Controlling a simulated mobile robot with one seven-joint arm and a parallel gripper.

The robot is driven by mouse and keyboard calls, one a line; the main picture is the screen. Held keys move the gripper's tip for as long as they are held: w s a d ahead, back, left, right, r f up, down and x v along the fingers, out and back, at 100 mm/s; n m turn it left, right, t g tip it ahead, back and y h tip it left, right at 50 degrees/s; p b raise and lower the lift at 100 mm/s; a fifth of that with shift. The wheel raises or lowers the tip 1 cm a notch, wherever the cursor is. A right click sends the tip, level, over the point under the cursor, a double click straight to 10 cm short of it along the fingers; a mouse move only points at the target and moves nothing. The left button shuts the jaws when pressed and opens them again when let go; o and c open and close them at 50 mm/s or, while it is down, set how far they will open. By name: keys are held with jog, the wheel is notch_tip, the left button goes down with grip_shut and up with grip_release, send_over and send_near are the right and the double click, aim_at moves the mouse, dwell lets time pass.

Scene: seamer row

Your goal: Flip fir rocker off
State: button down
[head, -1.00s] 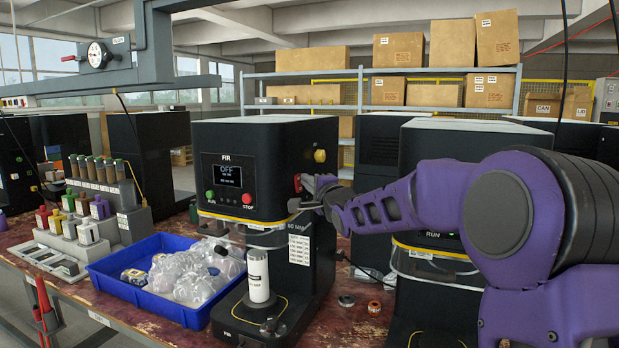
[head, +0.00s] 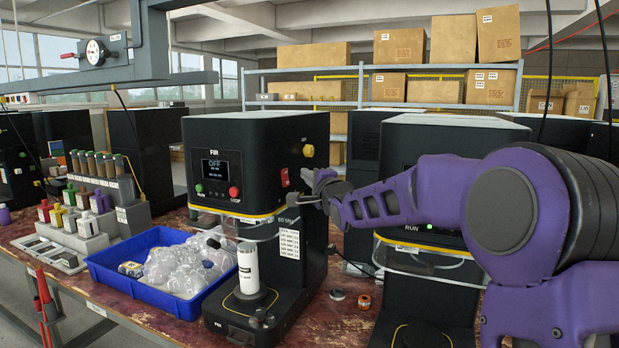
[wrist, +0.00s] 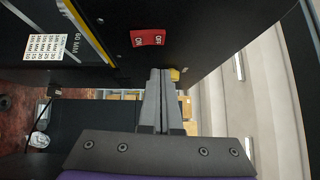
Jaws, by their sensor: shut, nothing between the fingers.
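The FIR machine (head: 258,150) is a black cabinet whose screen (head: 215,168) reads OFF. Its red rocker (head: 285,177) is on the right side wall. In the wrist view the red rocker (wrist: 148,38) shows ON at its left end and OFF at its right end; I cannot tell which end is pressed in. My gripper (head: 308,177) is just right of the rocker in the head view, apart from it. In the wrist view my gripper (wrist: 160,73) is shut and empty, with its tips below the rocker in the picture.
A yellow knob (head: 308,150) sits above the rocker. A white canister (head: 248,268) stands on the machine's base. A blue bin (head: 185,305) of clear plastic items is to the left. Another black machine (head: 425,290) stands close on the right, behind my arm.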

jog(key=v, duration=1)
jog(key=shift+r+p, duration=0.35)
jog(key=shift+r, duration=0.35)
jog(key=shift+d, duration=0.1)
